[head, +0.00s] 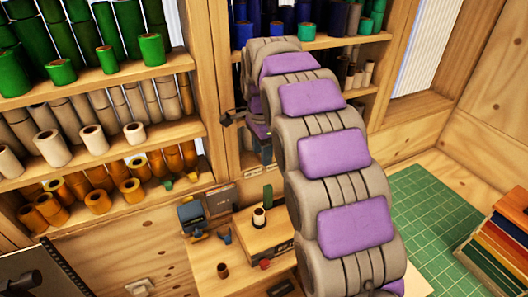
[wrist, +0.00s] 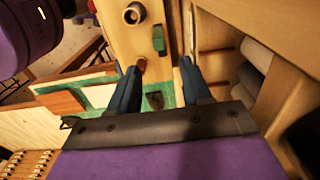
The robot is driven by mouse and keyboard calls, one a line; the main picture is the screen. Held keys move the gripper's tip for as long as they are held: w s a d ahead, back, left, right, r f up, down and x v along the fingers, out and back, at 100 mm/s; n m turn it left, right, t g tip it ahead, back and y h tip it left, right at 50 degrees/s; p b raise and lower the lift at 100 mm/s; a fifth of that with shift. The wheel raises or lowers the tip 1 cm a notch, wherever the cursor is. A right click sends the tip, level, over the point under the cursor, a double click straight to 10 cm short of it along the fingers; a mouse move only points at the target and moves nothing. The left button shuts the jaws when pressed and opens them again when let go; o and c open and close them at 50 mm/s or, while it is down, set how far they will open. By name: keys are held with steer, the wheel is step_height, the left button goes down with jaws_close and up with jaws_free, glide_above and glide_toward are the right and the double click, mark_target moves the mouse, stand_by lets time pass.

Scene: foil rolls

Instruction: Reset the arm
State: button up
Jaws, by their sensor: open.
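My arm, grey with purple pads, rises through the middle of the head view and curls over at the top towards the shelves. My gripper (wrist: 160,66) shows in the wrist view as two blue fingers, apart, with nothing held between them. In the head view it is mostly hidden behind the arm. Beyond the fingertips are a pale roll (wrist: 134,14) and a small green piece (wrist: 158,38) on a wooden surface. The right finger appears close to a wooden edge; I cannot tell if they touch.
Shelves with green rolls (head: 150,49), cream rolls (head: 93,138) and orange rolls (head: 131,190) stand at the left. Below lies a workbench with a wooden box (head: 262,238) and a small spool (head: 259,217). A green cutting mat (head: 425,210) lies at the right, beside coloured sheets (head: 500,240).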

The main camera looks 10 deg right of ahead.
steer(key=s+d+f+n+b, duration=0.2)
steer(key=s+f+n+b, duration=0.1)
steer(key=s, duration=1)
steer(key=s+d+f+n+g+b, duration=0.1)
steer(key=s+f+n+b, duration=0.3)
steer(key=s, duration=1)
steer(key=s+d+f+n+b, duration=0.3)
steer(key=s+f+n, duration=0.4)
steer(key=s, duration=0.6)
step_height(320, 180, down, 2)
steer(key=shift+s+d+f+g+b, duration=0.2)
steer(key=shift+s+g+b, duration=0.1)
steer(key=shift+s+g, duration=0.1)
steer(key=shift+o, duration=0.4)
steer(key=shift+w+r, duration=0.1)
steer(key=shift+w, duration=0.05)
